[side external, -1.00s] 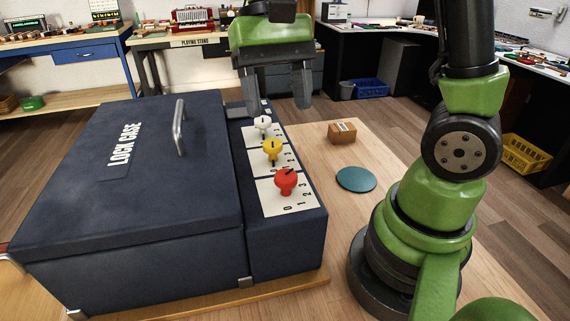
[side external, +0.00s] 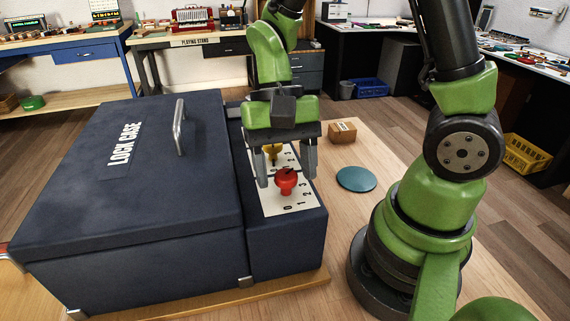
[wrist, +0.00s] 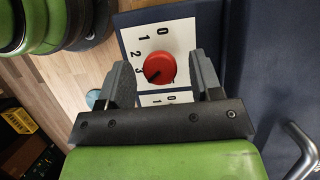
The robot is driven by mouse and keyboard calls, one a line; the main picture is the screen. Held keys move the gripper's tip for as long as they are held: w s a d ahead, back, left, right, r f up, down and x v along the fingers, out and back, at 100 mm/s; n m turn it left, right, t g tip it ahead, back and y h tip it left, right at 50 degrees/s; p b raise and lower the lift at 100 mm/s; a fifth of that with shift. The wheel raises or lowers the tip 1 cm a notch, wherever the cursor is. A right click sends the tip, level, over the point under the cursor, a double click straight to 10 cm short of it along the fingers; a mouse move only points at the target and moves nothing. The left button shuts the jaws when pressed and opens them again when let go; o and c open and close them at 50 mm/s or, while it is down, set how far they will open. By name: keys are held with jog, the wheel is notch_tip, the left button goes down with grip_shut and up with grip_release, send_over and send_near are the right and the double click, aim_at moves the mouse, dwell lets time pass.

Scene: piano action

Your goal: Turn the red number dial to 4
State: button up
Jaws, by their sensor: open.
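The red number dial (side external: 286,181) stands on a white numbered plate (side external: 288,203) at the near end of the lock case's side panel. In the wrist view the red dial (wrist: 160,67) shows a dark pointer line slanting toward the lower left, near the 3. My gripper (side external: 285,168) is open and empty above the panel, its fingers spread over the yellow and red dials. In the wrist view my gripper (wrist: 160,75) has one finger on each side of the red dial's lower part, with gaps. The yellow dial (side external: 272,152) is partly hidden, and the white dial is hidden behind my gripper.
The dark blue lock case (side external: 150,180) with a metal handle (side external: 179,127) fills the left. A small cardboard box (side external: 342,132) and a teal disc (side external: 356,179) lie on the wooden table to the right. The table around the disc is clear.

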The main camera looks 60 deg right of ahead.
jog(key=c, duration=0.9)
jog(key=n+g+h, duration=0.1)
jog(key=n, duration=0.3)
jog(key=shift+a+n, duration=0.1)
jog(key=shift+n, duration=0.3)
jog(key=o, duration=0.9)
jog(key=v, duration=1)
